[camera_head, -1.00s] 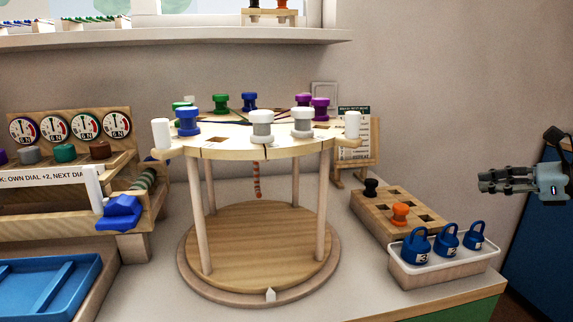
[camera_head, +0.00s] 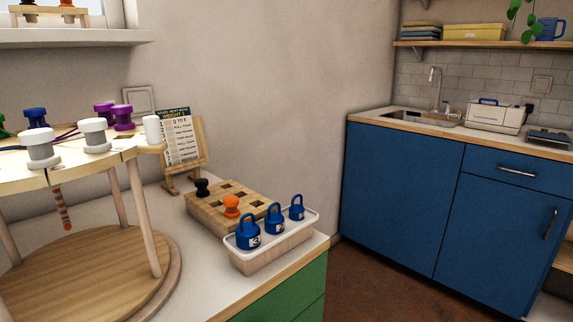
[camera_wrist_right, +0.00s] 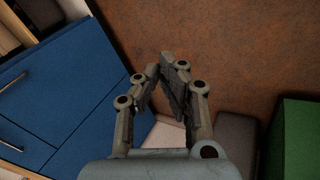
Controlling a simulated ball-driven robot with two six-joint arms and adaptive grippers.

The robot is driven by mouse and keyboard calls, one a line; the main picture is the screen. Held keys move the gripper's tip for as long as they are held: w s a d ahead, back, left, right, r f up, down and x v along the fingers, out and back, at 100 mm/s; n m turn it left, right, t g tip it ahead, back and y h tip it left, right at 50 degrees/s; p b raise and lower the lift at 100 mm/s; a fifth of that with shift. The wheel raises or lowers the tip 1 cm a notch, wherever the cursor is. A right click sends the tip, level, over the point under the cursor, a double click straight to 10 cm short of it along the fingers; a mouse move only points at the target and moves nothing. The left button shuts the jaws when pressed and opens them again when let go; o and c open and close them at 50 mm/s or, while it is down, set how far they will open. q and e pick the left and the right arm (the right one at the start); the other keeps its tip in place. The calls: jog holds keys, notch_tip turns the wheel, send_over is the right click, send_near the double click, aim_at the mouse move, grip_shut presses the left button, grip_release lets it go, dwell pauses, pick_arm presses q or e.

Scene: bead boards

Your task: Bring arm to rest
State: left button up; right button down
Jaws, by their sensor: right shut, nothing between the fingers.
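My right gripper (camera_wrist_right: 164,66) shows in the right wrist view, shut and empty. Its fingers lean together over the brown floor (camera_wrist_right: 225,50), apart from any object. It does not show in the head view. My left gripper is in neither current view.
A round wooden stand (camera_head: 85,168) with several spools is at the left of the head view. A block with holes (camera_head: 188,202) and a white tray (camera_head: 262,261) of blue weights are on the counter. Blue cabinets (camera_head: 398,190) stand at the right; they also show in the wrist view (camera_wrist_right: 75,85).

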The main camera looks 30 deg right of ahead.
jog(key=s+n, duration=0.4)
jog(key=s, duration=0.3)
jog(key=s+a+f+m+y, duration=0.1)
jog(key=a+f, duration=0.3)
jog(key=a, duration=0.9)
jog(key=a+f+y, duration=0.2)
jog(key=a+f, duration=0.2)
jog(key=a, duration=0.9)
jog(key=s+a+f+m+y, duration=0.1)
jog(key=a+f, duration=0.4)
jog(key=a, duration=0.8)
jog(key=shift+s+m+g+y, duration=0.3)
jog(key=shift+s+g+y, duration=0.1)
jog(key=shift+y, duration=0.2)
jog(key=shift+w+f, duration=0.1)
